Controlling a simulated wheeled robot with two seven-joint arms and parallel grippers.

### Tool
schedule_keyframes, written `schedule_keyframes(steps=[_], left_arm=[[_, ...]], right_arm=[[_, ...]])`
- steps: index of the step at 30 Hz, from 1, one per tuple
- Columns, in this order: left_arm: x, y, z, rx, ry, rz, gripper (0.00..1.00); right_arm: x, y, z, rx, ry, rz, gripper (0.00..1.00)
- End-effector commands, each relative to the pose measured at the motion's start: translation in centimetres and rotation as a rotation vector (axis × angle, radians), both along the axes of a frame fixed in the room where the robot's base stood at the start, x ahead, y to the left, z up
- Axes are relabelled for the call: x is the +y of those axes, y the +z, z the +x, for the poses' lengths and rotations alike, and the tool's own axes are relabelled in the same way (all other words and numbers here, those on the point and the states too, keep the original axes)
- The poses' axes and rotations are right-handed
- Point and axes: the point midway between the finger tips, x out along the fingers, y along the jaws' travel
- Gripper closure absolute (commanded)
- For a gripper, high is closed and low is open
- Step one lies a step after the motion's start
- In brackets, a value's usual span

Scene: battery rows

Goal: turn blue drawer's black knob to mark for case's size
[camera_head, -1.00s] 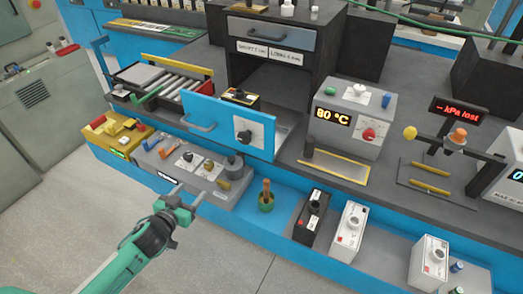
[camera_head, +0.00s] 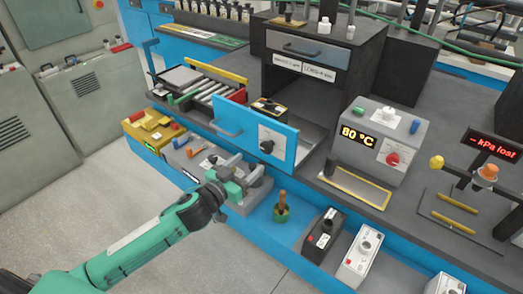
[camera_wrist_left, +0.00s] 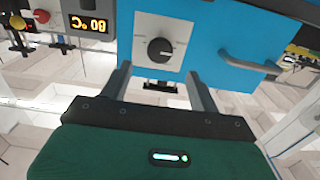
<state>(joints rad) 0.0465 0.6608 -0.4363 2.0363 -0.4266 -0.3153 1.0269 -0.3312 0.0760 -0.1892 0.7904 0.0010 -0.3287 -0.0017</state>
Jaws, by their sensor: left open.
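The blue drawer (camera_head: 229,127) stands pulled out of the dark cabinet, with a bar handle on the left of its front. Its black knob (camera_head: 267,147) sits on a white plate on the right of the front; the marks are too small to read. A black and yellow case (camera_head: 268,107) shows inside the drawer. In the left wrist view the knob (camera_wrist_left: 160,51) is ahead of my left gripper (camera_wrist_left: 157,75), with its pointer turned to one side. My left gripper (camera_head: 236,164) is open and empty, in front of and slightly below the knob, apart from it. My right gripper is out of view.
A grey control box (camera_head: 195,160) with small knobs lies below the drawer. A grey 80 °C unit (camera_head: 375,145) stands to the right. A green pot with a brush (camera_head: 282,209) and battery-like boxes (camera_head: 324,235) stand on the lower shelf.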

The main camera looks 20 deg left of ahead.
Motion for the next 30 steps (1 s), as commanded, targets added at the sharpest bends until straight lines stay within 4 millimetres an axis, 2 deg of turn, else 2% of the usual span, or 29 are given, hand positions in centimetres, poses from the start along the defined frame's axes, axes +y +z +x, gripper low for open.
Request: schedule_keyframes(steps=[6,15,20,27,28,30], left_arm=[[-1.1,0.2,3.2,-0.002,0.0,-0.001,0.38],[-2.3,0.1,6.3,-0.001,-0.001,0.001,0.38],[-2.5,0.0,6.8,0.0,-0.001,0.0,0.38],[-2.5,0.0,6.8,0.0,0.0,0.0,0.38],[-2.5,0.0,6.8,0.0,0.0,0.0,0.4],[-2.5,0.0,6.8,0.0,0.0,0.0,0.54]], right_arm=[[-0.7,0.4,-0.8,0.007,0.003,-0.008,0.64],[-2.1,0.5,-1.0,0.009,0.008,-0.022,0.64],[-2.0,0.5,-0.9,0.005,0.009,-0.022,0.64],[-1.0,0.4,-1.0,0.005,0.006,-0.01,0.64],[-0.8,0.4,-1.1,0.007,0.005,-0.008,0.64],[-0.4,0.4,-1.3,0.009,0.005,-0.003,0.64]])
